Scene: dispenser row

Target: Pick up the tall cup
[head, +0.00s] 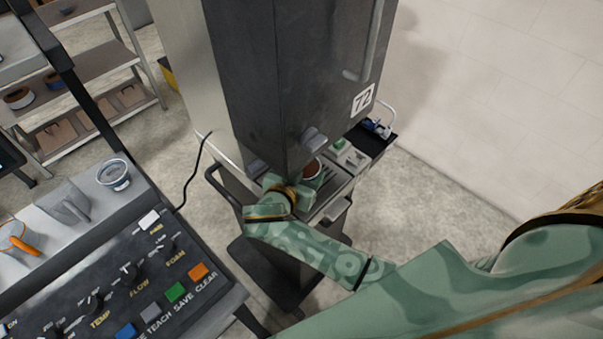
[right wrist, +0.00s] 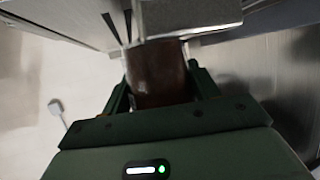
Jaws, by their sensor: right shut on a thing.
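A brown cup (head: 312,169) with a pale rim stands under the front of the tall dark dispenser (head: 300,80) marked 72, in the head view. My right gripper (head: 308,183) reaches in from the front and is shut on this cup. In the right wrist view the brown cup (right wrist: 158,75) sits between the two green fingers (right wrist: 160,92). A grey block of the dispenser hides its upper end there. I cannot tell whether its base touches the surface below. My left gripper is not in view.
A control panel (head: 130,270) with knobs and coloured buttons is at the lower left. Behind it stand a patterned cup (head: 113,175), a grey jug (head: 66,202) and an orange-handled vessel (head: 14,240). A shelf rack (head: 90,65) is at the upper left. Floor at right is clear.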

